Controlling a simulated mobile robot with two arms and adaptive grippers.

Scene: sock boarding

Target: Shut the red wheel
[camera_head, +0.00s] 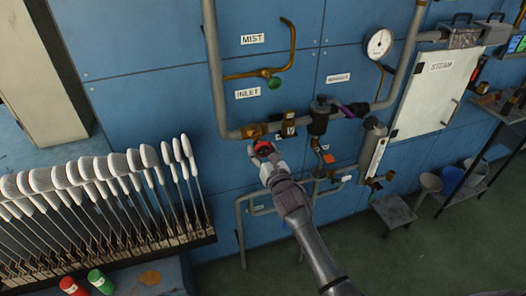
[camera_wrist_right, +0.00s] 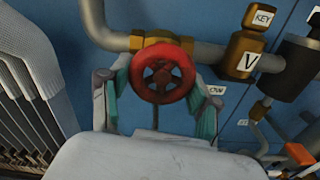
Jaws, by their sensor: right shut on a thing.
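The red wheel (camera_head: 263,149) is a small round handwheel on a brass valve body (camera_head: 254,131) in the grey pipe on the blue wall. It also shows large in the right wrist view (camera_wrist_right: 162,73), with its spokes facing the camera and the brass body (camera_wrist_right: 158,42) behind it. My right gripper (camera_head: 265,157) reaches up to it from below, and its teal-padded fingers are closed on the wheel's left and right sides in the right wrist view (camera_wrist_right: 162,85). My left gripper is not in view.
A rack of white sock boards (camera_head: 90,175) stands at the left. A brass valve marked V (camera_head: 289,127) and a dark cylinder (camera_head: 319,116) sit right of the wheel. A "STEAM" cabinet (camera_head: 436,95), gauge (camera_head: 379,43) and low stool (camera_head: 393,211) are further right. Floor below is partly clear.

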